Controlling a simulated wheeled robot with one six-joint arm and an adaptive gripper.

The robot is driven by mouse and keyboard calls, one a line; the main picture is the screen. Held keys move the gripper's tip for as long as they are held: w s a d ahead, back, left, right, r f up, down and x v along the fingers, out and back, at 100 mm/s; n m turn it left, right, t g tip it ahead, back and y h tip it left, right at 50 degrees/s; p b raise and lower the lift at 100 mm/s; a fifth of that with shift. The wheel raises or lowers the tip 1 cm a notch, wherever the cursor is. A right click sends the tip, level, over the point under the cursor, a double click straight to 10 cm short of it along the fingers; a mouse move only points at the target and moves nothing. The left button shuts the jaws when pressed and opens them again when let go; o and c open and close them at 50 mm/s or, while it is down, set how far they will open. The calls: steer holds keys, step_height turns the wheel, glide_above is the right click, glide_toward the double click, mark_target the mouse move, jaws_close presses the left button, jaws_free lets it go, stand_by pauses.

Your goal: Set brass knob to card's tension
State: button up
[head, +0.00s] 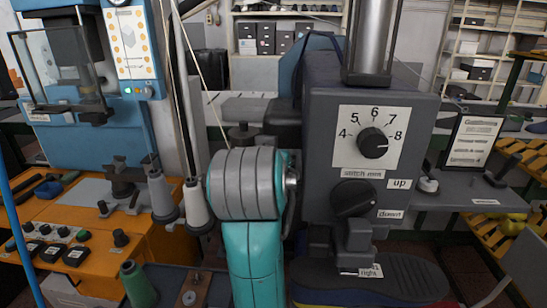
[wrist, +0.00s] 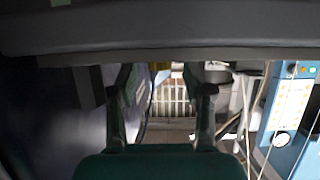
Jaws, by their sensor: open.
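No brass knob can be made out for certain in the head view; my teal and grey arm covers part of the machine's left side. The grey machine (head: 325,150) carries a black pointer knob (head: 373,142) on a white dial marked 4 to 8, labelled "stitch mm". A second dark knob (head: 354,198) sits below, beside "up" and "down" labels. A framed card (head: 474,142) stands to the right, its small text unreadable. My gripper (wrist: 162,92) is open in the wrist view, with nothing visibly held. A small yellowish patch (wrist: 162,75) shows between its fingers, too unclear to name.
A dark grey bar (wrist: 160,35) crosses the top of the wrist view, close to the fingertips. A blue machine (head: 95,145) and orange bench (head: 75,215) stand left, with thread cones (head: 197,204) near my arm. Shelves (head: 290,25) line the back.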

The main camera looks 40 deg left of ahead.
steer(key=shift+w+a+f, duration=0.25)
steer(key=shift+w+a, duration=0.1)
steer(key=shift+w, duration=0.2)
jaws_close()
steer(key=shift+s+a+m+h, duration=0.1)
steer(key=shift+m+h, duration=0.3)
steer(key=shift+m+t+h, duration=0.5)
steer(key=shift+a+m+t+h, duration=0.15)
steer(key=shift+m+t+h, duration=0.35)
steer(key=shift+m+h, duration=1.65)
steer(key=shift+h, duration=0.25)
